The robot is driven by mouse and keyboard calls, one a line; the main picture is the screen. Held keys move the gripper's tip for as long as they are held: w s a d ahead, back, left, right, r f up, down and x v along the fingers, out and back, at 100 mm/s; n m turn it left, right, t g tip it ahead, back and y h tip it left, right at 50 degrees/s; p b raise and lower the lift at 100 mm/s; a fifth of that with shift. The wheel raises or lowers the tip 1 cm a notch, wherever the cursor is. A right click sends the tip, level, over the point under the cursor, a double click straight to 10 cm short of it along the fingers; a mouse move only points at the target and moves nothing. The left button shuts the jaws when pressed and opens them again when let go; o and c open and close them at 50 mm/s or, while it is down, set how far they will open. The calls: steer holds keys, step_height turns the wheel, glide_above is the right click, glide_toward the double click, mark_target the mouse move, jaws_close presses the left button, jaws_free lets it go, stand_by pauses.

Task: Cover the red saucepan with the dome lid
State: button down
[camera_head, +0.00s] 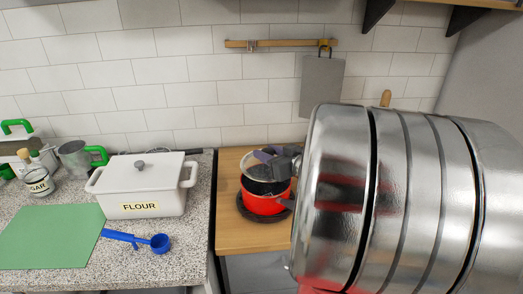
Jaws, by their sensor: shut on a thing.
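The red saucepan (262,205) stands upright on a dark round trivet (246,212) on the wooden counter. Its dark inside shows at the top. The dome lid (253,172) looks see-through with a pale rim and is over the saucepan's opening. It looks tilted; I cannot tell whether its rim touches the pan. My gripper (268,155) is shut on the top of the lid, coming in from the right. My arm hides the right side of the saucepan and much of the counter there.
A white FLOUR box (140,190) stands on the speckled counter to the left, with a blue scoop (158,243) and a green mat (50,237) in front. A SUGAR jar (40,180) and metal mug (73,157) are further left. A grey board (321,85) hangs behind.

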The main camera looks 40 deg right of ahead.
mark_target(266, 168)
steer(key=shift+w+a, duration=0.1)
steer(key=shift+a, duration=0.1)
steer(key=shift+f, duration=2.1)
steer(key=shift+f, duration=0.45)
stand_by(1.4)
steer(key=c, duration=1.2)
jaws_free()
